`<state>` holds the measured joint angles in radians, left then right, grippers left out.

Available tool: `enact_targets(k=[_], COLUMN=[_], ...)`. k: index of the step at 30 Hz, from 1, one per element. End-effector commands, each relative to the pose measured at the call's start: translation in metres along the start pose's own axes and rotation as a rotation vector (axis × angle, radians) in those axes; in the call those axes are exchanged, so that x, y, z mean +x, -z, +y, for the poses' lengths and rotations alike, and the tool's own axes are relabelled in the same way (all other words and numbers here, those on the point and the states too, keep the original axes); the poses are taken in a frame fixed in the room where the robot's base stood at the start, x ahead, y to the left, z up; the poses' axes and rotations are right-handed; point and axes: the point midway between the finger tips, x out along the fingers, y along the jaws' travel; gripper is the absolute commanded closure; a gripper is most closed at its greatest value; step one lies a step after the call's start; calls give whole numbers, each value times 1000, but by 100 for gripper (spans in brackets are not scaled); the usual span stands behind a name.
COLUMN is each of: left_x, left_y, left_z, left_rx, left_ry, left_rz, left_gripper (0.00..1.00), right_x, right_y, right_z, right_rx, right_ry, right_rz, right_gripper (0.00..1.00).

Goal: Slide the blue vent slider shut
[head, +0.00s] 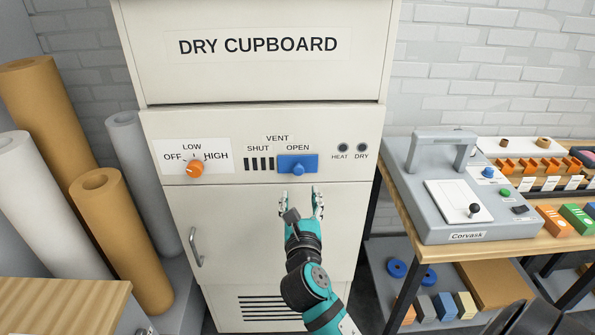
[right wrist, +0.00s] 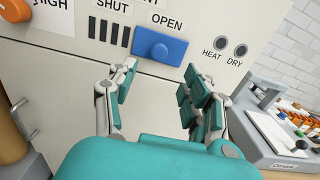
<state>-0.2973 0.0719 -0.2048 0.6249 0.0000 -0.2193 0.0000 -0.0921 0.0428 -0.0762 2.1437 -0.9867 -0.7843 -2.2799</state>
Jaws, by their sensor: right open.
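The blue vent slider (head: 297,163) is on the front panel of the dry cupboard (head: 260,120), under the OPEN label. The dark vent slots (head: 259,164) to its left, under SHUT, are uncovered. In the right wrist view the slider (right wrist: 160,47) shows with its round knob, just beyond and above the fingers. My right gripper (head: 303,197) is open and empty, a little below the slider in the head view. Its two fingers (right wrist: 158,95) are spread apart and appear not to touch the slider.
An orange dial (head: 195,168) sits left of the vent; HEAT and DRY indicators (head: 352,148) are to its right. A door handle (head: 196,247) sticks out at lower left. A bench with a grey Corvask machine (head: 445,190) stands right; rolls (head: 120,235) stand left.

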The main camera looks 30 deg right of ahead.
Motion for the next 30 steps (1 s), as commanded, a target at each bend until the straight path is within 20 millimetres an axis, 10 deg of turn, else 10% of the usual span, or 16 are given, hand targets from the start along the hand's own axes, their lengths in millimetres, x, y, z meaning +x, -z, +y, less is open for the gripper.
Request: enact_targets(k=[13, 27, 30], left_x=[-14, -15, -15], left_y=[-4, -5, -5], left_z=[-8, -8, -8], left_rx=[-3, -3, -2], left_ry=[10, 10, 9], left_rz=[-9, -11, -11], left_gripper=[37, 37, 37], right_x=[86, 99, 99], right_y=[-1, 0, 0], right_z=[0, 0, 0], right_rx=[1, 2, 2], right_ry=[1, -1, -1], right_rz=[0, 0, 0], right_gripper=[50, 50, 63])
